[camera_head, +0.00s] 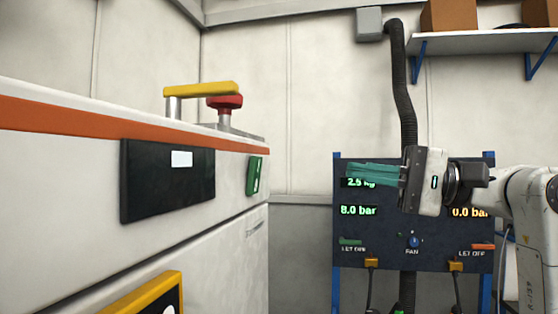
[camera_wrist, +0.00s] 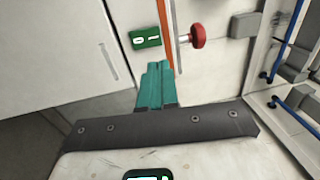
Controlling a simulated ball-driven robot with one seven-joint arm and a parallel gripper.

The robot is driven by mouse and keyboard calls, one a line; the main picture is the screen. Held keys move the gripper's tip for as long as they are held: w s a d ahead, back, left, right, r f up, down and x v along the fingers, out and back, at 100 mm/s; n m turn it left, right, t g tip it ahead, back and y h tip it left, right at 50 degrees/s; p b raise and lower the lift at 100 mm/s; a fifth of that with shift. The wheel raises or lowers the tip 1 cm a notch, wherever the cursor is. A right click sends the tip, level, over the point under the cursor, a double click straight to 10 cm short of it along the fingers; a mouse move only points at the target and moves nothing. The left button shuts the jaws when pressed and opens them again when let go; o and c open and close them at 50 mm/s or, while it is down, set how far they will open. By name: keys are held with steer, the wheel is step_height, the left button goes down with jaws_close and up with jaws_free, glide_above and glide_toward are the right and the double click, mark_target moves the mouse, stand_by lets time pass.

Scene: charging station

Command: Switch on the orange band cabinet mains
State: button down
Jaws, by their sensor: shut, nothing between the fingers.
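The white cabinet (camera_head: 60,170) with an orange band (camera_head: 100,125) fills the left of the head view. A green switch (camera_head: 255,176) sits on its end near the corner, below the band. In the wrist view the green switch (camera_wrist: 146,38) shows the marks 0 and 1, just beyond the fingertips. I cannot tell which side is pressed. My gripper (camera_head: 348,174) has teal fingers, shut together and empty, pointing left toward the cabinet and apart from it in the head view. It also shows in the wrist view (camera_wrist: 157,68), its tips below the switch in the picture.
A red knob (camera_head: 224,103) under a yellow bar (camera_head: 201,89) stands on the cabinet top; the knob (camera_wrist: 197,36) is right of the switch in the wrist view. A dark panel (camera_head: 380,255) with readouts and a hose (camera_head: 402,90) stands behind my gripper. A shelf (camera_head: 480,43) hangs above.

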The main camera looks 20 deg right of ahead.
steer(key=p, duration=0.4)
glide_toward(255, 175)
steer(key=w+a+r, duration=0.3)
steer(key=a+r, duration=0.1)
steer(key=shift+w+a, duration=0.4)
steer(key=shift+w, duration=0.25)
steer(key=shift+w+a+r+p, duration=0.1)
steer(key=shift+a+r+p, duration=0.1)
steer(key=shift+p, duration=0.25)
steer(key=shift+w+f, duration=0.1)
